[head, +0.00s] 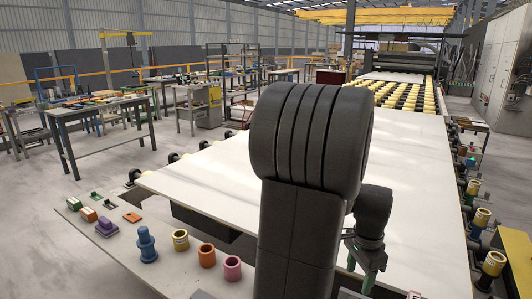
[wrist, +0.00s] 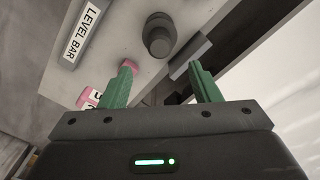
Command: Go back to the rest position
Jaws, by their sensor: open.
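My gripper (head: 362,268) hangs beside my arm in the head view, its green fingers pointing down over the near edge of the work area. In the wrist view its two green fingers (wrist: 161,70) stand wide apart with nothing between them. A dark grey round-ended peg (wrist: 159,34) shows beyond the fingertips. A pink piece (wrist: 122,68) sits just behind the left finger, partly hidden. My arm hides the middle of the slab in the head view.
The pale stone slab (head: 205,172) lies on rollers. A "LEVEL BAR" label (wrist: 80,35) shows in the wrist view.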

